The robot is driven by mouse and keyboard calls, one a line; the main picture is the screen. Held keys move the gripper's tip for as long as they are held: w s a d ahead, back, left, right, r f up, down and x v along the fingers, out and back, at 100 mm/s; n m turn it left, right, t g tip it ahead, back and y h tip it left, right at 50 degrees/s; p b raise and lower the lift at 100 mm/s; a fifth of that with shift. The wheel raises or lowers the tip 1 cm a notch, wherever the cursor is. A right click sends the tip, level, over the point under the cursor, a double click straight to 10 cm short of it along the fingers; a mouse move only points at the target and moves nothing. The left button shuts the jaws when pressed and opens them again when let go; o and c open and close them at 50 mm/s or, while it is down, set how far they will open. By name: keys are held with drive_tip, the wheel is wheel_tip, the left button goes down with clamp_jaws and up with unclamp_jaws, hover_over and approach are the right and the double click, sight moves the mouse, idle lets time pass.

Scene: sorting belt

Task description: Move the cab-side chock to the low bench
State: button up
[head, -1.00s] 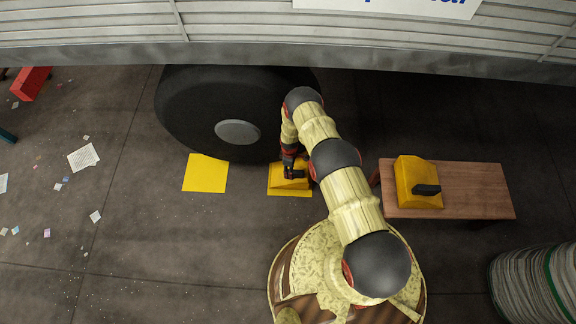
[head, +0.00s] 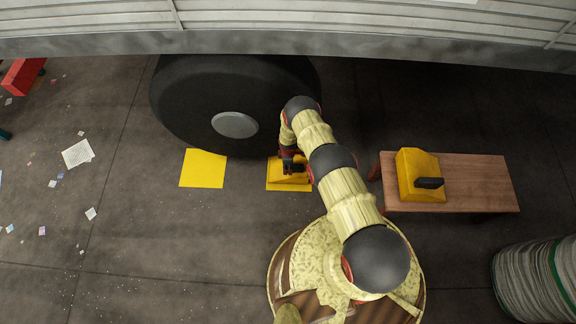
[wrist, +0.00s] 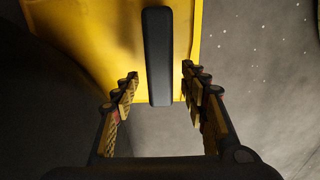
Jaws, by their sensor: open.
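A yellow chock (head: 287,178) with a black handle sits on the floor by the right side of the dark wheel (head: 235,100), on a yellow floor patch. My gripper (head: 292,166) is over it and partly hides it. In the wrist view my gripper (wrist: 161,95) is open, with its two fingers on either side of the chock's black handle (wrist: 159,55) and gaps on both sides. A second yellow chock (head: 415,170) with a black handle (head: 430,183) stands on the low wooden bench (head: 480,180), toward its left end.
A bare yellow floor patch (head: 203,169) lies left of the chock. The truck side (head: 290,30) overhangs the wheel. A stack of pale round layers (head: 535,280) stands at lower right. The bench's right part is clear. Paper scraps (head: 78,153) litter the left floor.

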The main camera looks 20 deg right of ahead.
drive_tip(key=shift+c, duration=1.2)
clamp_jaws()
drive_tip(key=c, duration=0.9)
unclamp_jaws()
clamp_jaws()
